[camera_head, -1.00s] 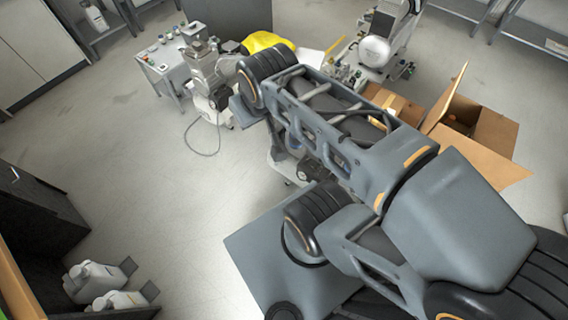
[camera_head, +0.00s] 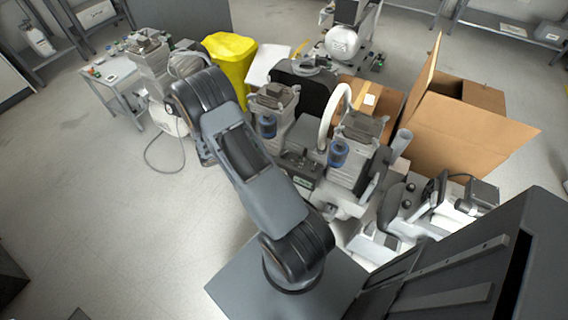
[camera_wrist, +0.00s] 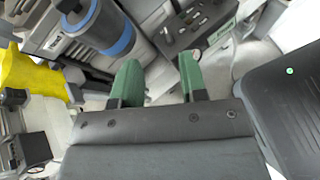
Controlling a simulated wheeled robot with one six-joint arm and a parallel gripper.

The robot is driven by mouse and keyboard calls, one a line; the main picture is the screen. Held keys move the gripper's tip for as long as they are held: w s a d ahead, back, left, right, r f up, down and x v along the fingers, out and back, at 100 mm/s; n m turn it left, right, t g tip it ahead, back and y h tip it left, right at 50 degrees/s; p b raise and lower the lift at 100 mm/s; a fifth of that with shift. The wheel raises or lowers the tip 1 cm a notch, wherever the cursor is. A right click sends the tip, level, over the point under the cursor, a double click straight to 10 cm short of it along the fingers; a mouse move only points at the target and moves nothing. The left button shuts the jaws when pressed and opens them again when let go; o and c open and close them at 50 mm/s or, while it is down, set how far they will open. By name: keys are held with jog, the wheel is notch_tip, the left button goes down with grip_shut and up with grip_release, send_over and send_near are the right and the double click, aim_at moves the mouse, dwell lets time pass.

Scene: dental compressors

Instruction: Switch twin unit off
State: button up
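The twin unit shows in the head view as two grey ribbed compressor heads, one on the left (camera_head: 272,105) and one on the right (camera_head: 355,150), each with a blue-banded cylinder. A dark control box (camera_head: 301,172) with a green label sits low between them. In the wrist view, a dark panel with small knobs or switches (camera_wrist: 195,22) lies beyond the fingertips, beside a blue-ringed cylinder (camera_wrist: 112,35). The switch position cannot be read. My gripper (camera_wrist: 159,82) has two green fingertips apart, with nothing between them. The fingers are hidden behind my arm in the head view.
An open cardboard box (camera_head: 460,125) stands right of the twin unit. A white-tank compressor (camera_head: 342,42) stands at the back.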

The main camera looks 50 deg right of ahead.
aim_at(284, 153)
notch_tip(284, 153, down, 10)
jog(key=d+n+t+h+b, duration=0.1)
jog(key=d+n+b, duration=0.1)
jog(key=n, duration=0.1)
jog(key=x, duration=0.6)
jog(key=b+x, duration=0.1)
jog(key=x, duration=0.6)
jog(key=shift+s+d+f, duration=0.1)
jog(key=shift+s+d, duration=0.05)
jog(key=shift+s, duration=0.1)
grip_shut()
